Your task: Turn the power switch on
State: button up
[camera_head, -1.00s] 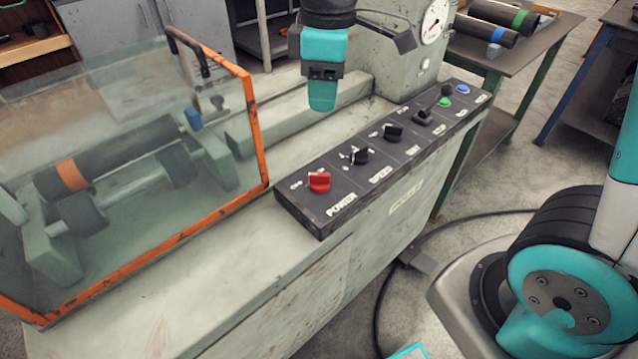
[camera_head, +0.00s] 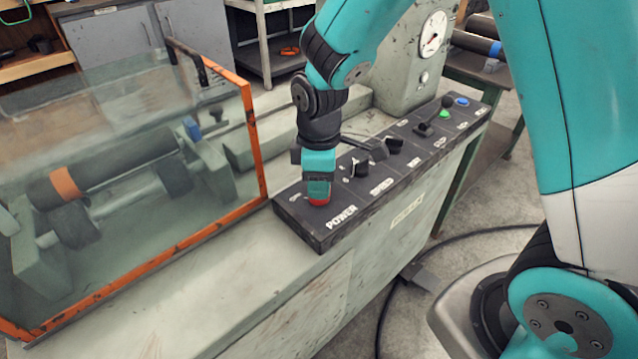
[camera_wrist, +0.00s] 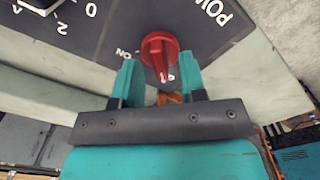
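The red power switch knob (camera_wrist: 158,55) shows between my gripper's two teal fingers in the wrist view, with a white "ON" mark at its left. In the head view the red knob (camera_head: 319,202) shows only as a small part under my gripper (camera_head: 319,192). My gripper also fills the lower middle of the wrist view (camera_wrist: 160,78). Its fingers are apart, one on each side of the knob; I cannot tell whether they touch it. The word "POWER" is on the dark control panel (camera_head: 300,226) beside the knob.
A clear guard with an orange frame (camera_head: 256,150) stands left of my gripper. A gauge (camera_head: 432,34) is at the back.

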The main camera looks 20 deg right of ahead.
jog(key=shift+f, duration=0.45)
jog(key=shift+c, duration=0.2)
grip_shut()
